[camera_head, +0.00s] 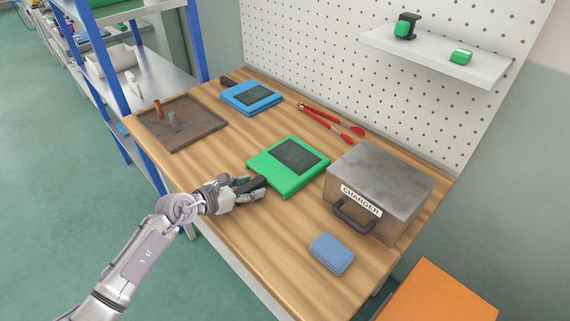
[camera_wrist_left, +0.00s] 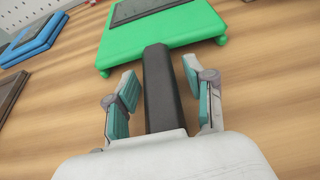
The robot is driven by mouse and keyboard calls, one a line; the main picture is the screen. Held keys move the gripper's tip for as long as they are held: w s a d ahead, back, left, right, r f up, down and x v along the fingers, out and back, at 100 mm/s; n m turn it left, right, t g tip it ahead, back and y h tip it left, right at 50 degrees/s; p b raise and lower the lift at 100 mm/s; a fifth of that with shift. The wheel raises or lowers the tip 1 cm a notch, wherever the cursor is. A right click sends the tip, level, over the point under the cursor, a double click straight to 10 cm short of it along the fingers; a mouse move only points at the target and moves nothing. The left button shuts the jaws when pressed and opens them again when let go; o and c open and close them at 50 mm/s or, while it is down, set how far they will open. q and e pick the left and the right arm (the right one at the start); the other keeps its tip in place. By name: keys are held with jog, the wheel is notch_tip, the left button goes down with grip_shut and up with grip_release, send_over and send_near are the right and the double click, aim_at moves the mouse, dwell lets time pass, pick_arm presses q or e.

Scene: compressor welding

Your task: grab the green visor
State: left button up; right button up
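The green visor (camera_head: 289,166) lies on the wooden table, a flat green panel with a dark window and a dark handle (camera_head: 251,185) toward my left gripper (camera_head: 249,188). In the left wrist view the green visor (camera_wrist_left: 165,33) is at the top, and its handle (camera_wrist_left: 158,95) runs down between my left fingers (camera_wrist_left: 160,72). The fingers stand apart on both sides of the handle, with a visible gap on each side. The handle's near end is hidden by the gripper body. My right gripper is not in view.
A blue visor (camera_head: 251,97), a tray (camera_head: 182,136) and red-handled tongs (camera_head: 333,120) lie farther back. A metal charger box (camera_head: 385,180) stands right of the green visor. A blue block (camera_head: 331,254) lies near the front. Bare table lies left of the green visor.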

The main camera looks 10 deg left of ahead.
pick_arm(q)
grip_shut()
jog(key=shift+r, duration=0.1)
